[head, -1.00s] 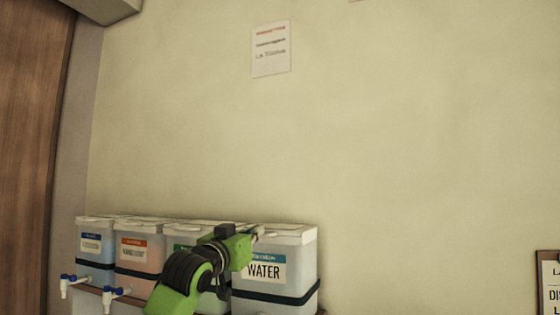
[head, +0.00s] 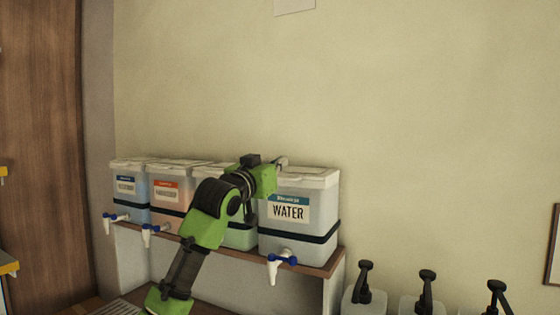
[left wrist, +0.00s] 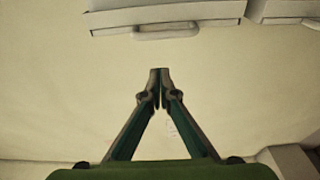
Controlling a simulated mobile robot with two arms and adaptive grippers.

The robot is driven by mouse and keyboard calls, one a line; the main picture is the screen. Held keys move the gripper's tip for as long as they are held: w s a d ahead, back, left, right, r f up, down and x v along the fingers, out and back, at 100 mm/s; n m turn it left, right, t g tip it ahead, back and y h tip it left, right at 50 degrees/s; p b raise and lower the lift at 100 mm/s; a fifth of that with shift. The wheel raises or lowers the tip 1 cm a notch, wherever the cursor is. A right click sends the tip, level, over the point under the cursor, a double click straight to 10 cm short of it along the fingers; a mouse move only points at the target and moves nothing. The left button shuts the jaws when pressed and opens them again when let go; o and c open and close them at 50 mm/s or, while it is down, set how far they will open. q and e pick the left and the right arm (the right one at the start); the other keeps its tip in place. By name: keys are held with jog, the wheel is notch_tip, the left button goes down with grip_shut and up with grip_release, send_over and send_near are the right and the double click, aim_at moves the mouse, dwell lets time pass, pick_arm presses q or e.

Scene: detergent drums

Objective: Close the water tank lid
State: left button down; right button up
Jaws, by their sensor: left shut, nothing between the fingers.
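The water tank (head: 287,238) is a translucent white drum with a "WATER" label, a dark band and a blue-and-white tap, at the right end of a row of tanks. Its white lid (head: 315,177) lies flat across the top and looks down. My left gripper (head: 283,161) is at the lid's upper left edge in the head view; whether it touches is unclear. In the left wrist view the left gripper (left wrist: 160,72) has its fingertips together with nothing between them. A pale lid-like edge (left wrist: 165,18) with a handle shows beyond the tips, apart from them in the picture. My right gripper is out of view.
Tanks with blue (head: 128,187), red (head: 167,195) and green contents stand left of the water tank on a brown shelf (head: 325,262). My left arm covers much of the green one. Black-topped pump bottles (head: 427,290) stand lower right. A plain wall is behind.

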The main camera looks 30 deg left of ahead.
pick_arm(q)
jog(key=s+f+b, duration=0.3)
jog(key=s+f, duration=0.2)
jog(key=s, duration=0.3)
jog(key=s+d+f+m+g, duration=0.1)
jog(key=s+d+f+g, duration=0.2)
jog(key=f, duration=1)
jog(key=s+d+f+g+h, duration=0.15)
jog(key=d+f, duration=0.35)
jog(key=f, duration=0.8)
jog(key=s+d+f+m+g, duration=0.1)
jog(key=d+f+g, duration=0.25)
jog(key=f, duration=1.05)
jog(key=s+d+f+g, duration=0.3)
jog(key=s+d+f, duration=0.1)
jog(key=s+f, duration=0.9)
jog(key=s+d+f+g, duration=0.25)
jog(key=s+f, duration=0.25)
jog(key=s, duration=0.5)
jog(key=s+d+f+g, duration=0.1)
jog(key=s+f+g, duration=0.3)
jog(key=s, duration=0.5)
notch_tip(320, 180, down, 27)
jog(key=s, duration=0.3)
jog(key=s+a+f+m+g, duration=0.1)
jog(key=s+a+f, duration=0.2)
jog(key=s+f, duration=1.3)
jog(key=shift+s+a+p, duration=0.2)
jog(key=shift+s+p, duration=0.05)
jog(key=shift+p, duration=0.05)
